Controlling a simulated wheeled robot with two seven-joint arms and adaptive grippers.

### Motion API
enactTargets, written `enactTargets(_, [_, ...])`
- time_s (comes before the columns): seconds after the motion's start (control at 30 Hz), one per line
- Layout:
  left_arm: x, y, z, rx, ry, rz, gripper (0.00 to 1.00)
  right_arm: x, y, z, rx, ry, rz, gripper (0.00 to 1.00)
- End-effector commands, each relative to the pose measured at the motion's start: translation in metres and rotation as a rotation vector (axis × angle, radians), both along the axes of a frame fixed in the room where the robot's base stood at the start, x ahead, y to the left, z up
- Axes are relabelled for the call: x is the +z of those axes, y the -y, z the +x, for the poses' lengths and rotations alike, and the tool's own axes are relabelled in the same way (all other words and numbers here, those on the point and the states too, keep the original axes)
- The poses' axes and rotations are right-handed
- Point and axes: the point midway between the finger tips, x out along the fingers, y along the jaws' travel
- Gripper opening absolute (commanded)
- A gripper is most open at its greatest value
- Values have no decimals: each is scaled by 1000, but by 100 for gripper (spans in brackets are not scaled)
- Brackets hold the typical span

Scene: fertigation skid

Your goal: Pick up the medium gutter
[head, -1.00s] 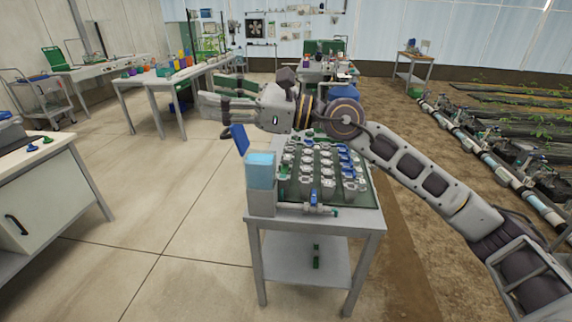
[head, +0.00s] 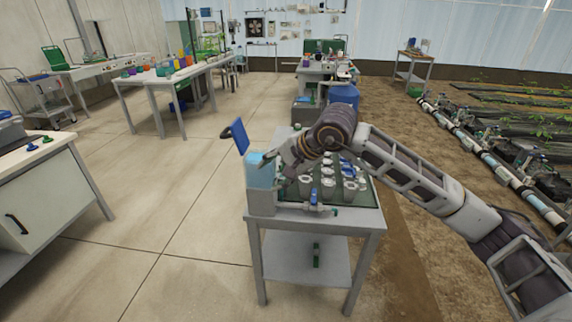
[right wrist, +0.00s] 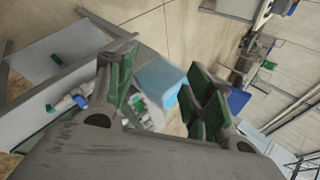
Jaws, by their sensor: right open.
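No part that I can single out as the medium gutter shows clearly; I cannot tell which piece it is. My right gripper (head: 276,163) points down over the left part of the skid table (head: 310,222), beside a grey box with a light blue block (head: 260,172). In the right wrist view my open right gripper (right wrist: 160,92) has green-padded fingers, with nothing held between them. The light blue block (right wrist: 160,78) shows beyond the gap. My arm hides part of the tabletop. My left gripper is not in view.
Rows of grey fittings with blue parts (head: 325,188) stand on the table's green mat. A green piece (head: 316,256) is on the lower shelf. The floor left of the table is clear.

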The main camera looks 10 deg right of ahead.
Motion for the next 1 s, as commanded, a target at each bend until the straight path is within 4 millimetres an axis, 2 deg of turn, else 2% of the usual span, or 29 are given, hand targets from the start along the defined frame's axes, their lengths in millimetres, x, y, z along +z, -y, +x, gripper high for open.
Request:
enactTargets(0.2, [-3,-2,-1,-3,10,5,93,-20,46,4,41,38,-286,52])
enactTargets(0.4, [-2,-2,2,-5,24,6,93,-32,82,-2,110,25,-510,52])
enactTargets(0.7, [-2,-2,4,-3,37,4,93,-38,106,-12,214,-4,-670,52])
enactTargets(1.0, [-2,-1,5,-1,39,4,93,-40,113,-16,287,-10,-731,52])
